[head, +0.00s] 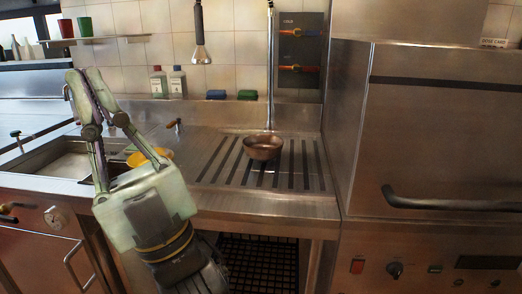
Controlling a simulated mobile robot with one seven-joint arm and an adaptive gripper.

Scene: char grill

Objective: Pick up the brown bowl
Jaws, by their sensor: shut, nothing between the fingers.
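The brown bowl (263,148) stands upright on the slatted steel drainboard, right of the picture's middle. It looks empty from here, though its inside shows only partly. My gripper (82,76) is raised at the left, over the sink area. Its two fingers come together at the tips and nothing shows between them. It is well to the left of the bowl and apart from it.
The sink (60,164) is at the left, with a yellow thing (142,159) partly hidden behind my gripper. Two bottles (177,82) and a blue sponge (216,94) stand along the back. A large steel machine (435,130) closes off the right side. The drainboard around the bowl is clear.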

